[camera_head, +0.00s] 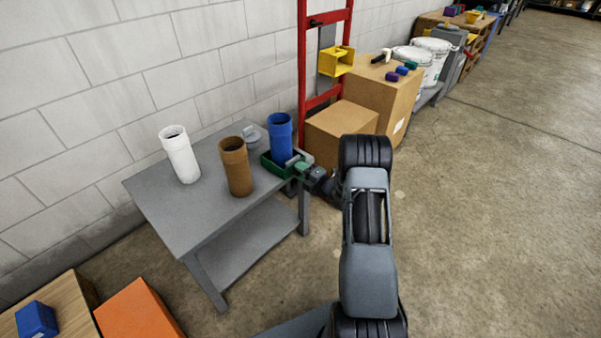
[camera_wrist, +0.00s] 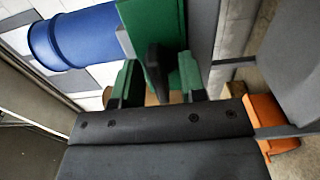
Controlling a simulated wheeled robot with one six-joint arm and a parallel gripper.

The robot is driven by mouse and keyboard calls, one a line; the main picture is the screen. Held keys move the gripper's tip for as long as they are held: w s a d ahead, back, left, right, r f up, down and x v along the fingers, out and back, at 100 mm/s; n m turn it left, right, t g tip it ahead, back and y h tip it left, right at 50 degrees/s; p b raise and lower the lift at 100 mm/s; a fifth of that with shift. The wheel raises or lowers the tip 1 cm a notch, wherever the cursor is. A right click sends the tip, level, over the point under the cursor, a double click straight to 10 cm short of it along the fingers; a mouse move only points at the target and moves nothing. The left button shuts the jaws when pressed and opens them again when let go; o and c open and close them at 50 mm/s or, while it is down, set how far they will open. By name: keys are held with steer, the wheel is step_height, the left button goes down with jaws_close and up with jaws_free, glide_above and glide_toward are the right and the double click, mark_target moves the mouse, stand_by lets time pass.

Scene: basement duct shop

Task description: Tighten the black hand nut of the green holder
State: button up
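The green holder (camera_head: 268,165) sits at the right end of the grey table, with a blue pipe (camera_head: 280,130) standing upright in it. In the wrist view the green holder (camera_wrist: 150,22) fills the top middle, with the blue pipe (camera_wrist: 75,38) to its left. The black hand nut (camera_wrist: 158,72) sticks out from the holder toward my gripper (camera_wrist: 159,80). My green-padded fingers are open on either side of the nut, with a visible gap at each side. In the head view my gripper (camera_head: 306,168) is at the holder's right side, and the nut cannot be made out.
A white pipe (camera_head: 180,155) and a brown pipe (camera_head: 236,167) stand on the grey table (camera_head: 207,210). A grey lidded item (camera_head: 251,134) is behind them. Cardboard boxes (camera_head: 340,130) and a red rack (camera_head: 303,60) stand behind my arm. Open floor lies to the right.

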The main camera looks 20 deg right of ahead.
steer(key=shift+w, duration=0.1)
steer(key=shift+c, duration=0.2)
steer(key=c, duration=0.5)
steer(key=m+b, duration=0.1)
steer(key=m, duration=0.6)
steer(key=shift+b, duration=0.35)
steer(key=m, duration=0.5)
steer(key=m+p, duration=0.1)
steer(key=m, duration=0.4)
steer(key=shift+m, duration=0.4)
steer(key=shift+f, duration=0.1)
